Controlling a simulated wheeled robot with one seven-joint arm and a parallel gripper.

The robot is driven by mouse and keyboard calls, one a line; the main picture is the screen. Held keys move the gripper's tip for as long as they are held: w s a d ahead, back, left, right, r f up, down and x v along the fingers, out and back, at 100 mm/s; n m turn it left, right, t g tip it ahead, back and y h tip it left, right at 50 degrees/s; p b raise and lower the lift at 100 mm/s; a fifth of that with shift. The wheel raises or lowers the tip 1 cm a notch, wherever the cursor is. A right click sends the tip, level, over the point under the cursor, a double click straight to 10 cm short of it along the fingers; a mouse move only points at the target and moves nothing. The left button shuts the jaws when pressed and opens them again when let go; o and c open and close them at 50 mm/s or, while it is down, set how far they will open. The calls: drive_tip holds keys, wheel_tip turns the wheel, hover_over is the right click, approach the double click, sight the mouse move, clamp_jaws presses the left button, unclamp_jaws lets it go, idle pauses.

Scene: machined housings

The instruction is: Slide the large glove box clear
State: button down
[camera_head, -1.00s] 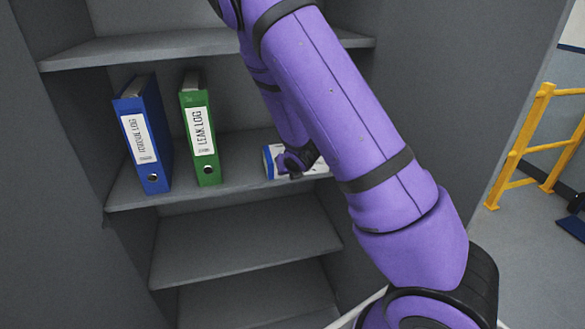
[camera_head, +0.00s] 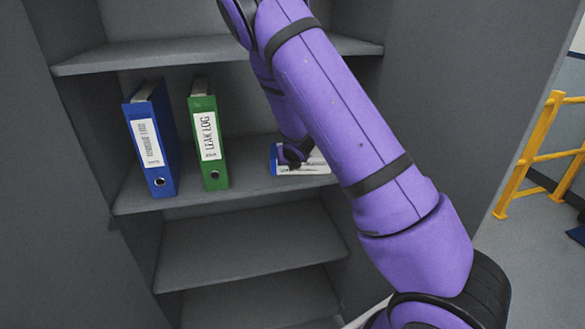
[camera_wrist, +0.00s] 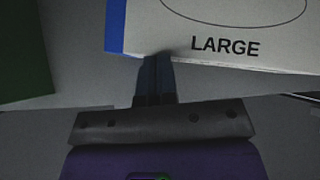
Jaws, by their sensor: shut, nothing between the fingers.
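The large glove box (camera_head: 315,165) is a white box with a blue end, lying on the middle shelf to the right of the green binder. In the wrist view the box (camera_wrist: 225,45) fills the upper right, with "LARGE" printed on its top and its blue edge at the left. My gripper (camera_wrist: 155,75) is shut, its fingers together at the near edge of the box, with nothing between them. I cannot tell whether the fingertips touch the box. In the head view my gripper (camera_head: 291,158) is at the box's left end, and my arm hides the box's right part.
A green binder (camera_head: 208,140) labelled "LEAK LOG" stands left of the box, with a blue binder (camera_head: 152,140) further left. The shelf (camera_head: 245,180) has a bare strip between green binder and box. An upper shelf (camera_head: 150,55) is overhead. A yellow railing (camera_head: 530,150) stands outside at right.

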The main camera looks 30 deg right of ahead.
drive_tip(key=w+d, duration=0.1)
drive_tip(key=w, duration=0.4)
drive_tip(key=w+d, duration=0.1)
drive_tip(key=w, duration=0.4)
drive_tip(key=w+d, duration=0.2)
drive_tip(key=w, duration=0.3)
drive_tip(key=shift+w, duration=0.25)
drive_tip(key=shift+f, duration=0.1)
